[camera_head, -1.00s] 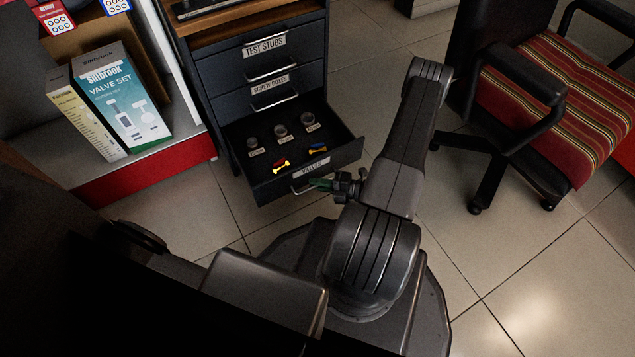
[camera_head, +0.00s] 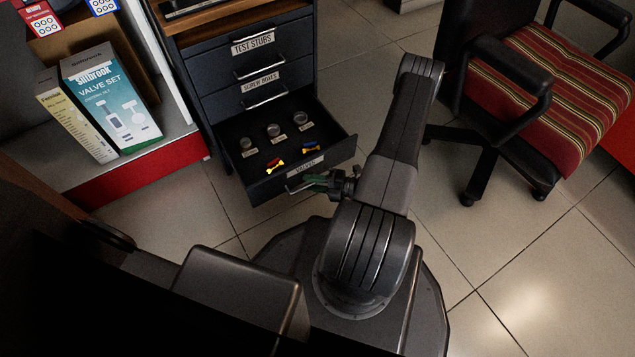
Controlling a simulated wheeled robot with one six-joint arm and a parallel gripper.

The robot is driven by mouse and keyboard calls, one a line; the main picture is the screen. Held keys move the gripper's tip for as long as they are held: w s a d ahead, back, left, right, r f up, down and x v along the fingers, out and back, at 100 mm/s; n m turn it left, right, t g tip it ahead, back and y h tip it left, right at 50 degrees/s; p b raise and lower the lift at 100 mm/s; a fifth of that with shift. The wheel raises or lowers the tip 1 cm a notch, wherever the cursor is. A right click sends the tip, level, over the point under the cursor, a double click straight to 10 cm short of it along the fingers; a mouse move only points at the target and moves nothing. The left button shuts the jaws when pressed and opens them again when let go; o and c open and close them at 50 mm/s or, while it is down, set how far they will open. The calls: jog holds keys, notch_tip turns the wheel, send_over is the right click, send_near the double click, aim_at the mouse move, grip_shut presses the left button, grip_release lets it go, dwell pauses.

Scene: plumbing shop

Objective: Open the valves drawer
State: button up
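The valves drawer (camera_head: 328,159) is the bottom drawer of a dark cabinet (camera_head: 200,82), and it stands pulled out. Inside it lie several small round fittings and red, yellow and blue valve handles. Its front carries a label and a bar handle (camera_head: 297,184). My gripper (camera_head: 316,181) is at this handle, close to the drawer front. Its fingers are small and partly hidden by the wrist, so I cannot tell whether they are closed on the handle.
The test stubs drawer (camera_head: 280,47) and screw boxes drawer (camera_head: 288,83) above are shut. A shelf with a valve set box (camera_head: 115,100) stands at the left. An office chair (camera_head: 545,90) stands at the right. Tiled floor (camera_head: 540,280) is clear at the lower right.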

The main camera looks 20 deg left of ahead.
jog(key=w+d+r+p, duration=0.1)
jog(key=d+r+p, duration=0.1)
jog(key=d, duration=1.1)
jog(key=shift+d+p, duration=0.3)
jog(key=shift+p, duration=0.2)
jog(key=shift+w+a, duration=0.1)
jog(key=shift+s+a+f+b, duration=0.2)
jog(key=shift+a+f+b, duration=0.25)
jog(key=shift+a, duration=1.8)
jog(key=shift+s+a+f+b, duration=0.2)
jog(key=shift+a+b, duration=0.4)
jog(key=shift+a, duration=1.65)
jog(key=shift+s+a+f+b, duration=0.2)
jog(key=shift+a+f+b, duration=0.25)
jog(key=shift+a, duration=1.8)
jog(key=shift+r, duration=0.15)
